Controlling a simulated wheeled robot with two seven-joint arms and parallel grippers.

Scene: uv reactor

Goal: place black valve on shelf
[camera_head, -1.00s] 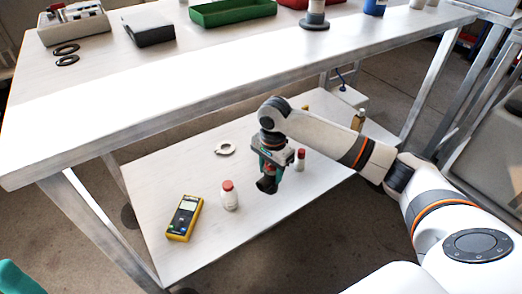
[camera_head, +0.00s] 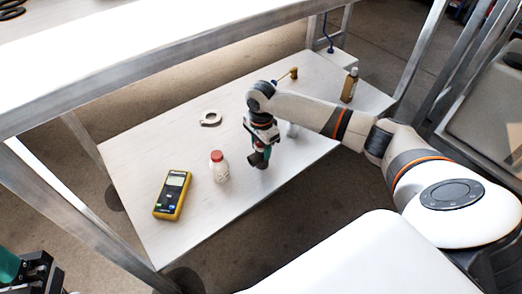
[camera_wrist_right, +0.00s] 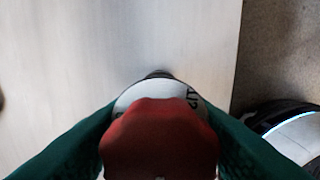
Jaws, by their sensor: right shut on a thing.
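The shelf (camera_head: 130,160) is the pale lower board under the workbench. My right gripper (camera_head: 263,145) points down over the shelf, near its front edge. It is shut on the black valve (camera_head: 258,161), which looks dark in the head view. In the right wrist view the held valve (camera_wrist_right: 160,140) shows a red top and a pale ring with dark letters between my green fingers. I cannot tell whether the valve touches the shelf. My left gripper (camera_head: 35,277) shows only in part at the lower left corner, and its jaws cannot be made out.
A white bottle with a red cap (camera_head: 219,168) stands left of the valve, with a yellow meter (camera_head: 173,194) farther left. A pale ring clamp (camera_head: 210,118) lies behind. A brown bottle (camera_head: 349,86) stands at the right. The workbench top (camera_head: 170,50) overhangs the shelf's back.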

